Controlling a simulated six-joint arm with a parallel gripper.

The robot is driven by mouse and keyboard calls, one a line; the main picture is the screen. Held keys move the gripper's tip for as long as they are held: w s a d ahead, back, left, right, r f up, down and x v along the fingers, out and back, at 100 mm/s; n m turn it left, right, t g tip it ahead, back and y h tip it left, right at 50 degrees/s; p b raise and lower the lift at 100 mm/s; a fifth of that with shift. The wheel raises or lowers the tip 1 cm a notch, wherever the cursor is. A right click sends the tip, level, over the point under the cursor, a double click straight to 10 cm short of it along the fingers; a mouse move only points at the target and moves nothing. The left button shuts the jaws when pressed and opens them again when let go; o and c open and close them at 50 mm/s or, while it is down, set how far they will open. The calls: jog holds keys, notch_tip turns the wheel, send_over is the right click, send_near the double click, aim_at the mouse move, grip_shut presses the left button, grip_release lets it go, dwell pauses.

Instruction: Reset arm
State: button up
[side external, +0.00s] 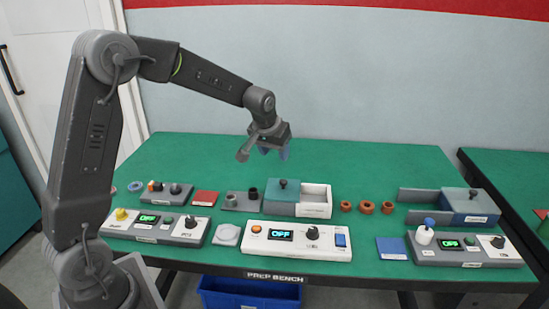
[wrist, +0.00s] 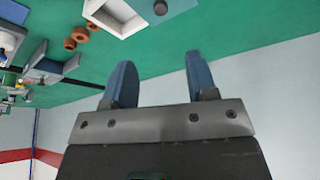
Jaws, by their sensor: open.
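My gripper (side external: 273,152) hangs in the air above the back middle of the green bench (side external: 340,160), clear of everything on it. In the wrist view its two blue fingers (wrist: 157,84) are apart, with nothing between them. Behind the fingers the wrist view shows green bench top and grey wall. The arm reaches in from the left in the side external view, bent at the elbow.
Below stand a teal box with a white tray (side external: 315,208), several copper-coloured rings (side external: 366,207), and a grey-blue box (side external: 464,206). Control units with OFF displays, among them a white one (side external: 296,240), line the front edge. A blue bin (side external: 250,292) is under the bench. The back of the bench is clear.

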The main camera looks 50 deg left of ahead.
jog(key=s+d+r+m, duration=0.1)
jog(key=s+d, duration=0.3)
jog(key=s, duration=0.5)
jog(key=s+d+r+m+t+h, duration=0.1)
jog(key=s+d+r, duration=0.3)
jog(key=s, duration=0.6)
jog(key=s+d+r+m, duration=0.2)
jog(key=s+d, duration=0.3)
jog(key=s, duration=0.4)
jog(key=shift+s+d+r+h, duration=0.25)
jog(key=shift+r+h, duration=0.15)
jog(key=shift+r, duration=0.35)
